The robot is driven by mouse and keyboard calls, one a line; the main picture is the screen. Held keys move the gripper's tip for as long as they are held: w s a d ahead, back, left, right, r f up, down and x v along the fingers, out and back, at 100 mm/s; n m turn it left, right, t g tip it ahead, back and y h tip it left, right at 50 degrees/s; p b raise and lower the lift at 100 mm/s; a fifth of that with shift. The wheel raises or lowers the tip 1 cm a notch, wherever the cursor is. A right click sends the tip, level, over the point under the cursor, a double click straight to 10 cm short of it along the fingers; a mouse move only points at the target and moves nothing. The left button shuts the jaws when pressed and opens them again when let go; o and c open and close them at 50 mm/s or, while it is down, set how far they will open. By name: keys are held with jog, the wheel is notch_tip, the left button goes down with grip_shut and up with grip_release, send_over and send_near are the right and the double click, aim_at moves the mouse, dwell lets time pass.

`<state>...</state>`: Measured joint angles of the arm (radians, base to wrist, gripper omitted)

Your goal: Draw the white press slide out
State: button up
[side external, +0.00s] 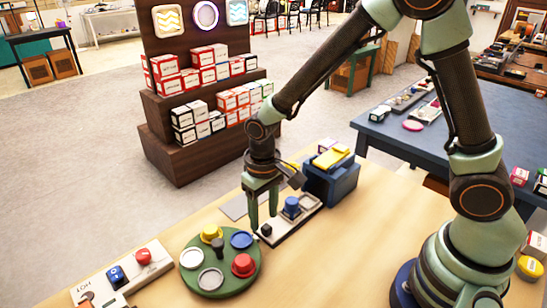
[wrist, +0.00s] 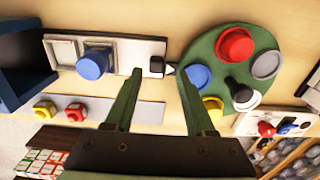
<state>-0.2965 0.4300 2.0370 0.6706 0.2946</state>
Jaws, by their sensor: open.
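The white press slide (side external: 290,222) is a long flat strip reaching out from the blue press (side external: 335,182) with a yellow top. A blue round piece (side external: 291,206) sits on it, and a small black knob (side external: 266,230) stands at its outer end. In the wrist view the slide (wrist: 126,50) carries the blue piece (wrist: 93,60) and the black knob (wrist: 156,65). My gripper (side external: 263,221) is open and points down at the knob end. In the wrist view its fingertips (wrist: 160,74) lie on either side of the knob; I cannot tell whether they touch it.
A green turntable (side external: 216,257) with red, blue, yellow and grey round pieces stands close beside the slide's outer end. A panel (side external: 125,275) with a blue switch and a red button lies at the lower left. Bare wooden tabletop (side external: 310,270) lies in front.

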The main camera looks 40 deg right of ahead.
notch_tip(320, 180, up, 9)
jog(key=shift+f, duration=0.15)
dwell(0.4)
notch_tip(320, 180, up, 5)
jog(key=shift+f, duration=0.1)
dwell(0.4)
jog(key=shift+c, duration=0.3)
grip_shut()
dwell(1.1)
